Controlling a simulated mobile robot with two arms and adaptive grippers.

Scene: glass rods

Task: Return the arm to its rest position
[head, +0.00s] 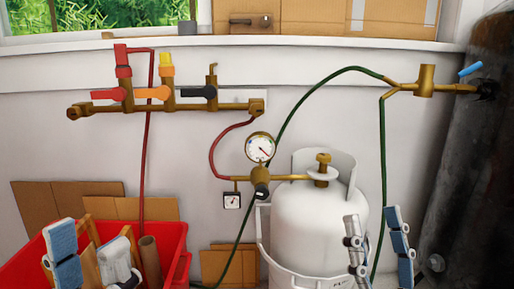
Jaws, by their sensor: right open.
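My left gripper (90,250) is low at the left, in front of the red crate (172,250). Its two blue-and-white fingers stand apart, and brown pieces show between or behind them; I cannot tell whether they touch. My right gripper (376,240) is low at the right, in front of the wall beside the white gas cylinder (318,225). It is open and its fingers look empty. Most of both arms is below the picture.
A brass manifold (185,105) with red, orange and black handles is on the wall. A gauge (260,147) and brass valve sit by the white cylinder. A green hose (310,91) runs to a brass fitting (425,80). A dark tank (485,150) stands at the right.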

